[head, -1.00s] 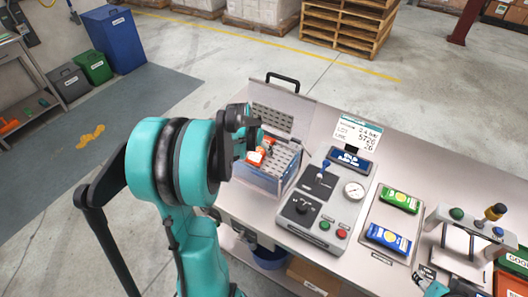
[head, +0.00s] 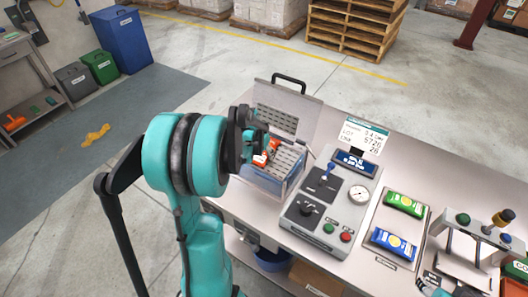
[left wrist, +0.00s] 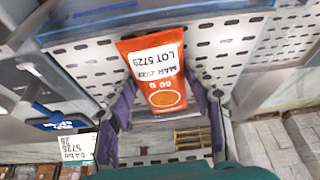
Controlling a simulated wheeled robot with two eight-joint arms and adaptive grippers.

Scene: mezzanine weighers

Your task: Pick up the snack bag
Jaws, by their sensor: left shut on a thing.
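The orange snack bag (left wrist: 155,75) has a white label with lot text and a round food picture. In the left wrist view it stands between the two fingers of my left gripper (left wrist: 162,100), which is shut on it. In the head view the orange bag (head: 262,158) shows at the tips of my left gripper (head: 264,148), partly hidden by it. It is over or inside the open perforated metal box (head: 276,185); I cannot tell whether it touches the bottom. A teal and dark piece at the bottom right edge may be my right gripper (head: 434,284).
The box's raised lid (head: 290,108) stands behind the bag. To its right are a control panel (head: 325,205) with a gauge, a display sign (head: 362,135), a green packet (head: 405,204), a blue packet (head: 393,241) and a stand with knobs (head: 470,235).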

